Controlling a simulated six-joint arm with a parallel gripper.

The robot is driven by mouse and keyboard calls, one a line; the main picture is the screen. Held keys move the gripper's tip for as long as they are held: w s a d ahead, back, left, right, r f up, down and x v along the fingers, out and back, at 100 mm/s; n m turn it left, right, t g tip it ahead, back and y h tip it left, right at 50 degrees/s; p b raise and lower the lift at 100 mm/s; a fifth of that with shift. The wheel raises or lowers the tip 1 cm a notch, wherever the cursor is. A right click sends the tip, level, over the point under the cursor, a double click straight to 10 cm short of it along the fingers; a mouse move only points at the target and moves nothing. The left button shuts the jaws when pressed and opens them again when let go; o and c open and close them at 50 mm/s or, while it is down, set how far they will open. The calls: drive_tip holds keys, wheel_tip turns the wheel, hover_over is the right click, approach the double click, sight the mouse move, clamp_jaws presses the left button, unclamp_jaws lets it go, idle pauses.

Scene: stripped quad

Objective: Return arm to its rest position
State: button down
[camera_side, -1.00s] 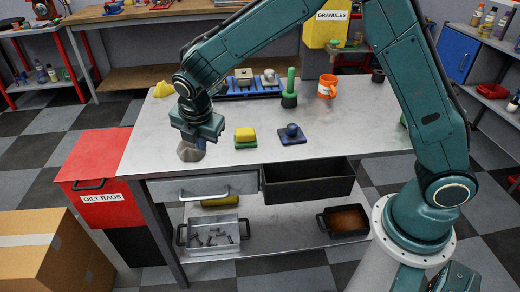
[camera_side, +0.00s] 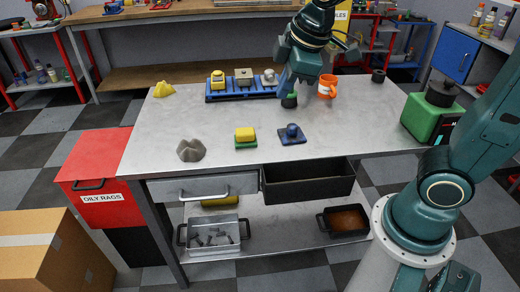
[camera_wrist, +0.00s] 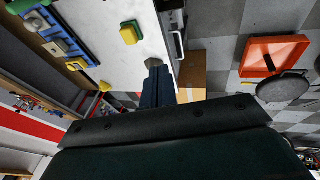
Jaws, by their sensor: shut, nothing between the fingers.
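The crumpled grey rag (camera_side: 191,150) lies on the table's front left, apart from the gripper. The rag also shows beyond the fingertips in the wrist view (camera_wrist: 154,62).
A yellow block on a green plate (camera_side: 245,137) and a blue knobbed plate (camera_side: 292,134) sit mid-table. A blue rack (camera_side: 238,94), an orange mug (camera_side: 327,87) and a green machine (camera_side: 428,121) stand behind. A red oily-rags bin (camera_side: 95,165) is at left. The table's front middle is clear.

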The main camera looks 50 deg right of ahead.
drive_tip(key=s+d+m+t, duration=0.1)
drive_tip(key=s+d+m, duration=0.1)
drive_tip(key=s+m, duration=0.6)
drive_tip(key=s, duration=0.6)
drive_tip(key=shift+s+d+r+m, duration=0.2)
drive_tip(key=shift+d+r+m, duration=0.05)
drive_tip(key=shift+m, duration=0.15)
